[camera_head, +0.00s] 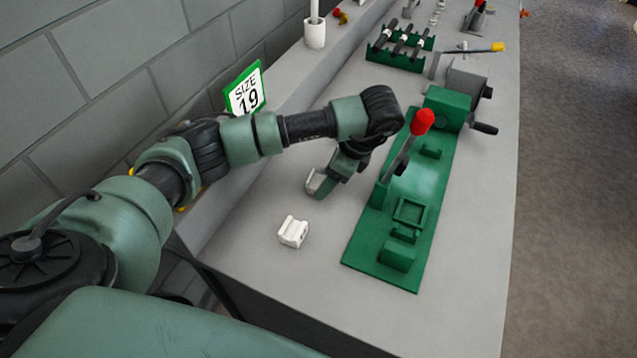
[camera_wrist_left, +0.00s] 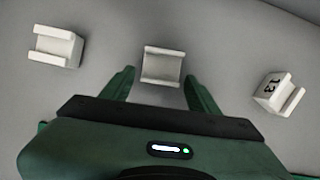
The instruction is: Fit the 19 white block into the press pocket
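My left gripper (camera_head: 325,182) is open and low over the table. In the left wrist view its two fingers (camera_wrist_left: 160,76) stand on either side of a white grooved block (camera_wrist_left: 163,62), with gaps showing. No number shows on that block. Another white block (camera_wrist_left: 55,46) lies to the left, also with no readable number. A third (camera_wrist_left: 278,93) lies to the right and shows 13. In the head view one white block (camera_head: 293,233) lies in front of the gripper. The press pocket (camera_head: 409,212), a square green frame on the green press (camera_head: 362,243), looks empty. My right gripper is out of view.
A SIZE 19 sign (camera_head: 245,90) stands by the wall. The press has a red-knobbed lever (camera_head: 421,122) rising close to my left arm. A green rack (camera_head: 398,48) of dark tools and a grey device with a yellow-tipped handle (camera_head: 497,46) stand farther back.

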